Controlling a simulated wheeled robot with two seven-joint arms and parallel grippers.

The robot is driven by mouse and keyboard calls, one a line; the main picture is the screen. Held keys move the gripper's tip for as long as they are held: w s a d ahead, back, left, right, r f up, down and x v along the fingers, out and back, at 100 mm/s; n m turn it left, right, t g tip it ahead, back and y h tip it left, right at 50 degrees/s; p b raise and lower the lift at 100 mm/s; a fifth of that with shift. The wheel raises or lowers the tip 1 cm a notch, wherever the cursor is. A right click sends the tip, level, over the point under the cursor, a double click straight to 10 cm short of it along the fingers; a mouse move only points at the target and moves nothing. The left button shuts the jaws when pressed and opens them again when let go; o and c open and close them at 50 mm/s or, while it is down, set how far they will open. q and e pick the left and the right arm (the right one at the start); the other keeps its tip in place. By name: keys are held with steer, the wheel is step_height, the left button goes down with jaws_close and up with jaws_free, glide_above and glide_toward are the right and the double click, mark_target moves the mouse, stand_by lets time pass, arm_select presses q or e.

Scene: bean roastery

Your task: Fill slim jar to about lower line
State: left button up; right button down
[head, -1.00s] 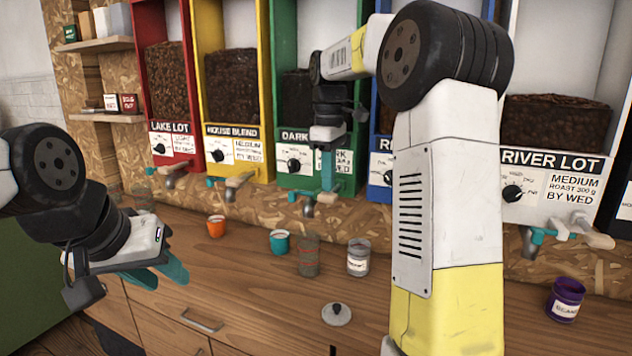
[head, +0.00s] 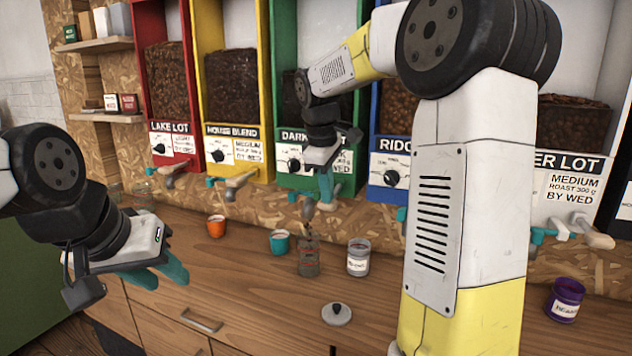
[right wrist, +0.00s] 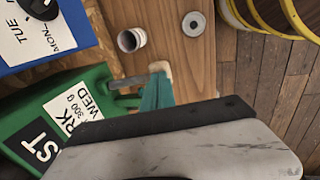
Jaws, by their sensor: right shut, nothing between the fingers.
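The slim jar (head: 309,262), clear with red lines, stands upright on the counter below the green dark roast dispenser's tap (head: 308,208). A dark stream of beans shows between the tap and the jar mouth. The bean level inside is too small to tell. My right gripper (head: 326,188) is shut and empty, its teal fingers against the tap's wooden handle (head: 328,204). In the right wrist view the fingers (right wrist: 157,92) are beside the handle (right wrist: 160,69), and the slim jar is not visible. My left gripper (head: 160,275) is open and empty over the counter's front left.
A labelled jar (head: 358,257) stands right of the slim jar. A teal cup (head: 280,242) and an orange cup (head: 216,226) stand left. A lid (head: 337,314) lies in front, and a purple jar (head: 565,300) is far right. The counter's front left is clear.

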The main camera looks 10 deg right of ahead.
mark_target(327, 205)
steer(key=shift+s+a+f+t+h, duration=0.15)
steer(key=shift+f+t+h, duration=0.25)
steer(key=shift+f+t, duration=0.25)
steer(key=shift+f, duration=1.25)
steer(key=shift+d+g, duration=0.2)
steer(key=shift+g, duration=0.05)
stand_by(2.1)
steer(key=shift+s+a+r, duration=0.1)
steer(key=shift+r, duration=0.25)
steer(key=s+a+v, duration=0.1)
steer(key=s+v, duration=0.1)
steer(key=v, duration=1.1)
steer(key=shift+a, duration=0.25)
steer(key=shift+s+f, duration=0.1)
steer(key=shift+s, duration=0.05)
